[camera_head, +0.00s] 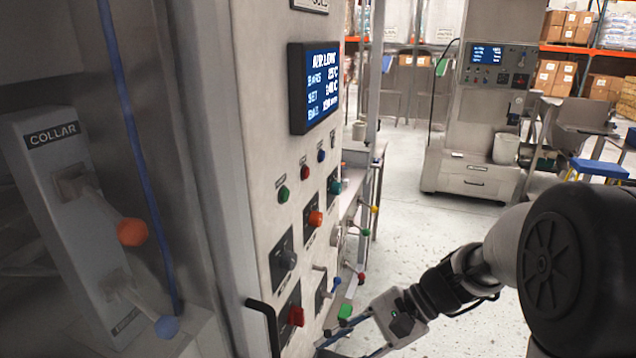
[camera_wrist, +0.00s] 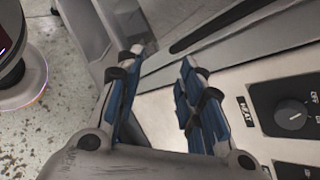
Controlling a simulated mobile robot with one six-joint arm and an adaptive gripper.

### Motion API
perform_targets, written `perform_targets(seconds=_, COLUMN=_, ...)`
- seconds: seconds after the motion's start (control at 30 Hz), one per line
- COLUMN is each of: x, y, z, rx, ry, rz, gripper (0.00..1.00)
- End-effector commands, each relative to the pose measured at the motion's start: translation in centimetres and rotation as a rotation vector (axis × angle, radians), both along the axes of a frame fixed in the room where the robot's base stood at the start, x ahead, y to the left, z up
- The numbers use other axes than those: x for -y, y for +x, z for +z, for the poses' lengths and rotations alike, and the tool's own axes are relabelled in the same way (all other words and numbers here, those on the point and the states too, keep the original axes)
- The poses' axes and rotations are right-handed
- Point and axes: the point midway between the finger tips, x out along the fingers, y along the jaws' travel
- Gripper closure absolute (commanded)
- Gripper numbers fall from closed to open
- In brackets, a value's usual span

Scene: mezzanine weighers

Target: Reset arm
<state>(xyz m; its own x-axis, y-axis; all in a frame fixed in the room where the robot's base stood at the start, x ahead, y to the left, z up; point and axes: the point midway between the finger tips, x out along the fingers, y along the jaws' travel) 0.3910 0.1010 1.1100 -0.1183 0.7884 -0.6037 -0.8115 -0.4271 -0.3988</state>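My gripper (camera_wrist: 160,65) is open in the wrist view, its two blue-padded fingers apart with nothing held between them. A pale panel edge and a dark slot or bar lie beyond the fingertips. In the head view my gripper (camera_head: 345,344) is low in the middle, beside the lower part of the control panel (camera_head: 270,205), with its fingers pointing left and partly cut off by the bottom edge. My arm reaches in from the right. I cannot tell whether the fingers touch the panel.
The panel carries a blue display (camera_head: 315,88), several buttons and knobs, and a black handle (camera_head: 268,325). A heat knob (camera_wrist: 292,114) is right of my fingers. Levers marked COLLAR (camera_head: 132,232) stand left. Another machine (camera_head: 478,130) stands behind. Speckled floor (camera_head: 405,190) is clear between.

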Motion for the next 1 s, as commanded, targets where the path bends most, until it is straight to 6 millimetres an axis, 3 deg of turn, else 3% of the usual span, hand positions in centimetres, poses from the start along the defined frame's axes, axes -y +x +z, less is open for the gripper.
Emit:
perform_targets(seconds=0.03, x=0.0, y=-1.6, z=1.1, rx=0.063, ry=-0.064, rz=0.054, gripper=0.65)
perform_targets(seconds=0.2, x=1.6, y=-6.5, z=3.2, rx=0.261, ry=-0.289, rz=0.233, gripper=0.65)
perform_targets(seconds=0.5, x=6.3, y=-12.8, z=5.6, rx=0.634, ry=-0.685, rz=0.508, gripper=0.65)
perform_targets(seconds=0.73, x=9.3, y=-14.7, z=6.8, rx=0.843, ry=-0.906, rz=0.638, gripper=0.65)
perform_targets(seconds=1.0, x=10.2, y=-15.1, z=7.2, rx=0.898, ry=-0.970, rz=0.673, gripper=0.65)
